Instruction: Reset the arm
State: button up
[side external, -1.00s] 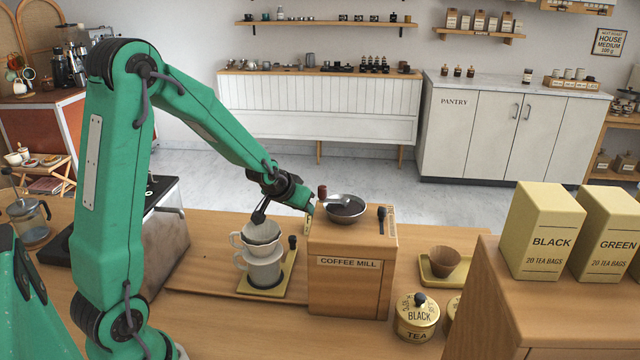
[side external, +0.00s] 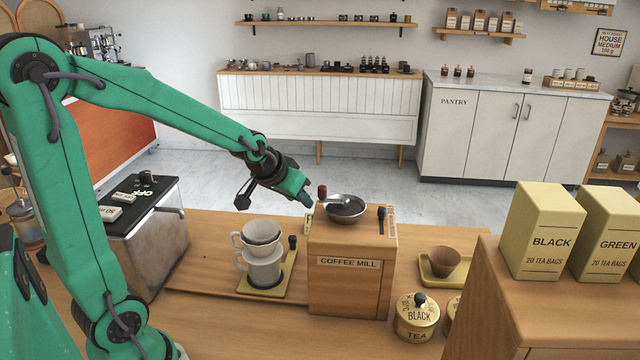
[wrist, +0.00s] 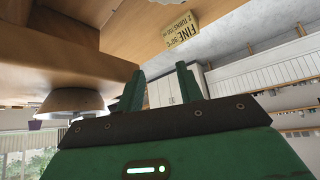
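My gripper (side external: 305,198) is in the air just left of the coffee mill (side external: 345,286), near the height of its top, with its tips pointing down and right. In the wrist view, the two green fingers of my gripper (wrist: 160,85) stand apart with nothing between them. The side view shows the white dripper (side external: 262,236) on its server (side external: 265,269), below and left of my gripper and clear of it.
A grey machine (side external: 150,243) stands left. Air above the counter is free.

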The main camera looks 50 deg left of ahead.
jog(key=s+d+r+m+h, duration=0.1)
jog(key=s+d+r, duration=0.2)
jog(key=s, duration=0.6)
jog(key=s+d+r+m+g+h, duration=0.1)
jog(key=s+d+r, duration=0.2)
jog(key=s+d, duration=0.4)
jog(key=shift+s+d+m+g, duration=0.3)
jog(key=shift+s+m, duration=0.1)
jog(key=shift+s, duration=0.65)
jog(key=shift+o, duration=0.3)
jog(key=w+d+r, duration=0.2)
jog(key=w+d, duration=0.1)
jog(key=w, duration=0.9)
jog(key=w+d+r+g, duration=0.1)
jog(key=w+d, duration=0.2)
jog(key=w, duration=0.9)
jog(key=shift+r+h, duration=0.3)
jog(key=shift+r, duration=0.1)
jog(key=shift+f, duration=0.15)
